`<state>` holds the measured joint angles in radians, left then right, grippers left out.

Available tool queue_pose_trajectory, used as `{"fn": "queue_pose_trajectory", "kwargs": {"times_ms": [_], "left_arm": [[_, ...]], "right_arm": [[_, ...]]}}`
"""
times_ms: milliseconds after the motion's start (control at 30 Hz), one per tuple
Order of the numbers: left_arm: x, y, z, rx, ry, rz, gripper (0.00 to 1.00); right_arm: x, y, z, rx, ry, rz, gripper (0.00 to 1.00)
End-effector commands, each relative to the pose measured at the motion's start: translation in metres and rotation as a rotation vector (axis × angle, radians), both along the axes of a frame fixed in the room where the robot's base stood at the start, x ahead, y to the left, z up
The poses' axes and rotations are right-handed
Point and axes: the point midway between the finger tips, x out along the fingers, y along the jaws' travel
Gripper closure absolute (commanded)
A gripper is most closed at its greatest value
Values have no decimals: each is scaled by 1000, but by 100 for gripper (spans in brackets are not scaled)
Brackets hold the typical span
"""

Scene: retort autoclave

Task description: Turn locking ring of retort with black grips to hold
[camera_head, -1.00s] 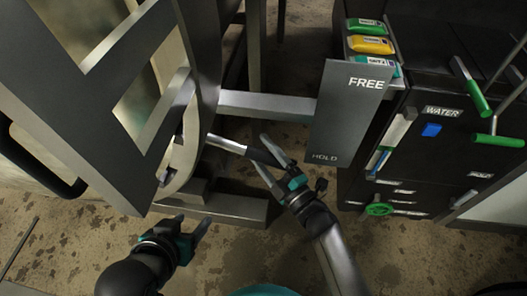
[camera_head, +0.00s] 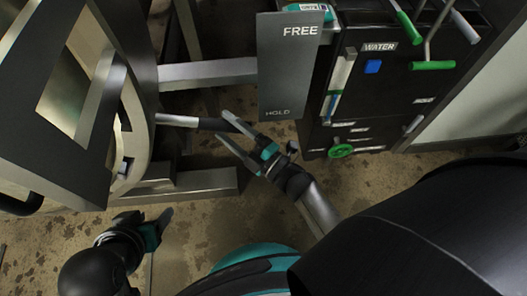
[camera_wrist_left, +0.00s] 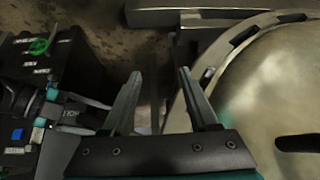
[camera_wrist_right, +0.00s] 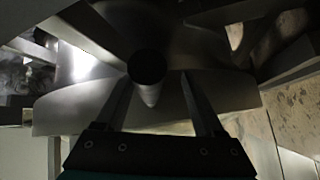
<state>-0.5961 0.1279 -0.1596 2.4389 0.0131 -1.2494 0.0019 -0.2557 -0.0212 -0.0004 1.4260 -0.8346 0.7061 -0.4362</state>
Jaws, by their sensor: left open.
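The retort's locking ring (camera_head: 140,140) is a curved silver band at the left of the head view. Its slotted rim (camera_wrist_left: 234,37) shows in the left wrist view around the pale door (camera_wrist_left: 275,85). A silver rod with a black grip (camera_head: 209,124) sticks out from the ring to the right. My right gripper (camera_head: 222,125) is open, its fingers spread either side of the grip's outer end. The grip's round end (camera_wrist_right: 147,66) shows between the fingers in the right wrist view. My left gripper (camera_head: 148,216) is open and empty, low in front of the ring.
A grey plate marked FREE and HOLD (camera_head: 290,75) stands on a silver bar (camera_head: 205,73), just above and right of the right gripper. A dark cabinet (camera_head: 400,85) with green handles stands at the right.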

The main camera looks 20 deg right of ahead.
Motion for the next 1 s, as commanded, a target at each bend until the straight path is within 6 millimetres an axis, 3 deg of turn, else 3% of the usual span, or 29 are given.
{"fn": "queue_pose_trajectory", "kwargs": {"times_ms": [267,400,600,1000], "left_arm": [[-22,22,9,62,157,39,40],[-19,20,-8,62,175,36,40],[-19,20,-20,64,190,34,40],[-18,20,-25,64,193,34,40]], "right_arm": [[-41,-22,-6,-3,7,0,32],[-69,-37,-9,-3,7,1,32],[-94,-50,-13,-2,5,1,32],[-102,-55,-14,-1,0,1,32]]}}
